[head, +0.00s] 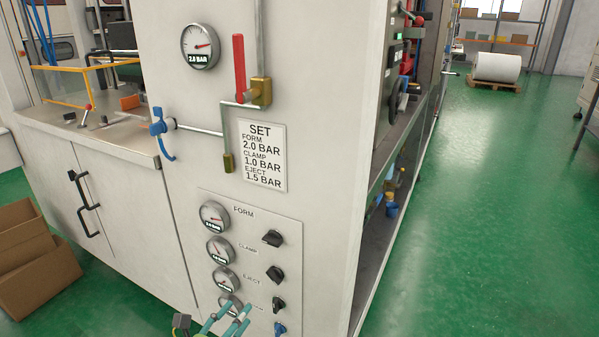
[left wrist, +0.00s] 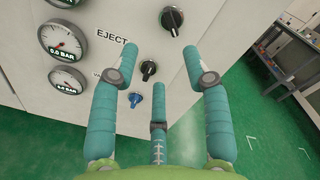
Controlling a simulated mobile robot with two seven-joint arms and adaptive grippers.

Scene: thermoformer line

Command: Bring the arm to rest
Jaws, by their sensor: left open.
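My left gripper (head: 231,317) is at the bottom of the head view, in front of the lower part of the regulator panel (head: 290,235). Its teal fingers hide part of the lowest gauge. In the left wrist view the left gripper (left wrist: 160,54) is open, its fingers spread with nothing between them. A black knob (left wrist: 149,68) and a blue knob (left wrist: 135,98) show beyond the fingers, on the panel. I cannot tell whether a finger touches the panel. My right gripper is not in view.
The machine's white front carries a large gauge (head: 200,46), a red lever (head: 239,68), a blue valve (head: 158,128) and a setting sign (head: 263,156). Cardboard boxes (head: 32,262) stand at lower left. Green floor (head: 480,190) is clear on the right, with a white roll (head: 497,67) farther back.

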